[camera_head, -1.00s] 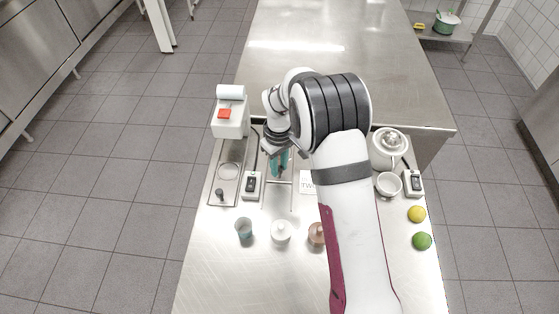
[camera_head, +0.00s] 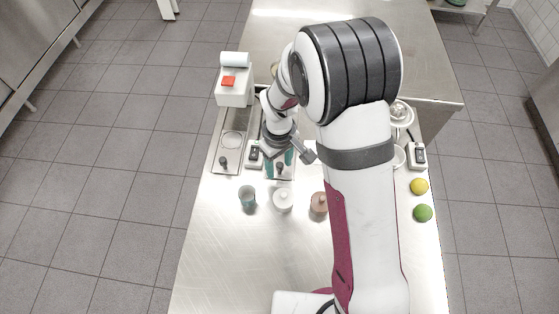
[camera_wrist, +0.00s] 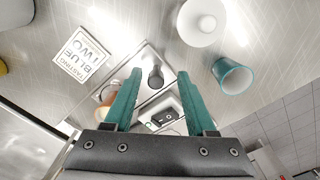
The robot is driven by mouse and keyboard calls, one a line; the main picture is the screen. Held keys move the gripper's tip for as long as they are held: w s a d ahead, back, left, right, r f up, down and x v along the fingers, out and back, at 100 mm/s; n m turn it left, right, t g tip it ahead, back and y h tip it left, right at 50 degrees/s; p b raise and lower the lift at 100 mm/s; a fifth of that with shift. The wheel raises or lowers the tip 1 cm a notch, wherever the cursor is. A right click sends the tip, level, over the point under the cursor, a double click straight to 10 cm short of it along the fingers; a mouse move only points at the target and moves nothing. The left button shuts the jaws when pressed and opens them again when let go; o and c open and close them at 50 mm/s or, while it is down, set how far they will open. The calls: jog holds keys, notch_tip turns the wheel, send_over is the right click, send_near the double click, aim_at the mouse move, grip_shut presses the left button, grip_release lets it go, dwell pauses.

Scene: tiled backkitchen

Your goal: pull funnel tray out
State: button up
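The funnel tray (camera_wrist: 139,67) is a shiny metal tray with a dark knob handle (camera_wrist: 156,77) at its near end. My gripper (camera_wrist: 155,72) has two teal fingers spread apart, one on each side of the knob. Gaps show between the knob and both fingers, so it holds nothing. My gripper also shows in the head view (camera_head: 279,166), pointing down over the tray's near end.
A teal cup (camera_head: 247,199), a white lidded jar (camera_head: 283,201) and a brown jar (camera_head: 319,204) stand just in front. A switch box (camera_head: 254,156) sits left of the tray. A white machine (camera_head: 234,92) is at left. A lemon (camera_head: 419,186) and lime (camera_head: 423,213) lie right.

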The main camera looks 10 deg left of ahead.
notch_tip(320, 180, up, 16)
dwell(0.5)
jog(key=shift+f, duration=0.1)
jog(key=s+d+m, duration=0.3)
jog(key=s+m, duration=0.2)
jog(key=s, duration=0.2)
jog(key=s+d+r+m+y, duration=0.1)
jog(key=s+d+m, duration=0.3)
jog(key=s, duration=0.3)
jog(key=s+d+r+m, duration=0.1)
jog(key=s+d+m, duration=0.2)
jog(key=s+m, duration=0.2)
jog(key=s, duration=0.3)
jog(key=shift+d+r+m+y, duration=0.2)
jog(key=shift+d+m+y, duration=0.1)
jog(key=shift+y, duration=0.1)
